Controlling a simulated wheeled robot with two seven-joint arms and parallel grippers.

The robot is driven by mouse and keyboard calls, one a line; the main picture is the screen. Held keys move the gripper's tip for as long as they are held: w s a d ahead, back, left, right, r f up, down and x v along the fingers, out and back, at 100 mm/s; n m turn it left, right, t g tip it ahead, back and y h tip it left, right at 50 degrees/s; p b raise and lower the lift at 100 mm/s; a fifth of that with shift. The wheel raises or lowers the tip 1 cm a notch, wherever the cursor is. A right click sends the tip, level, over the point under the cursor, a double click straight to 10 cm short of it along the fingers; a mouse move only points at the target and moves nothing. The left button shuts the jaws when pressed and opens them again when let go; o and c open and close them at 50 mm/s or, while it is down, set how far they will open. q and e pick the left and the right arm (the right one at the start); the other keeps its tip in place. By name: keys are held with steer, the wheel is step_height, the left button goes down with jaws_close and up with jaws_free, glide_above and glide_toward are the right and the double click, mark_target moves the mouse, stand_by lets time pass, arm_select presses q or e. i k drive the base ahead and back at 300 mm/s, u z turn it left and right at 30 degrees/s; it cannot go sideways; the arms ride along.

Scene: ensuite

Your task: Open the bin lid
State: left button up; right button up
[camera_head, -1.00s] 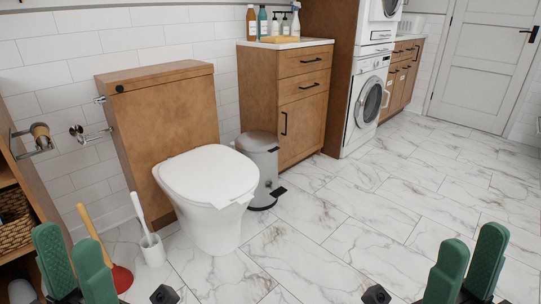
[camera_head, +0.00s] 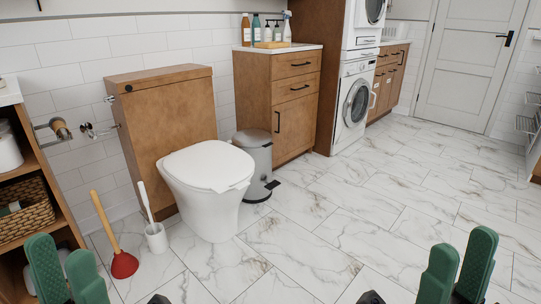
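The bin (camera_head: 257,165) is a grey metal pedal bin with a dark base and a black pedal (camera_head: 273,184) at its front right. It stands on the floor between the toilet and the wooden cabinet, and its domed lid (camera_head: 252,138) looks shut. The toilet hides part of its left side. My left gripper (camera_head: 66,270) is at the bottom left, its green fingers apart and empty. My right gripper (camera_head: 457,265) is at the bottom right, also open and empty. Both are well short of the bin.
The white toilet (camera_head: 207,170) stands left of the bin, with a toilet brush (camera_head: 156,238) and a red plunger (camera_head: 124,264) beside it. The wooden cabinet (camera_head: 288,105) is behind and right. Marble floor (camera_head: 350,215) is clear in front and to the right.

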mark_target(252, 138)
steer(key=z, duration=0.75)
steer(key=i, duration=1)
steer(key=z, duration=0.25)
steer(key=i, duration=1.7)
steer(key=u, duration=1.55)
steer(key=i, duration=0.8)
steer(key=u, duration=0.85)
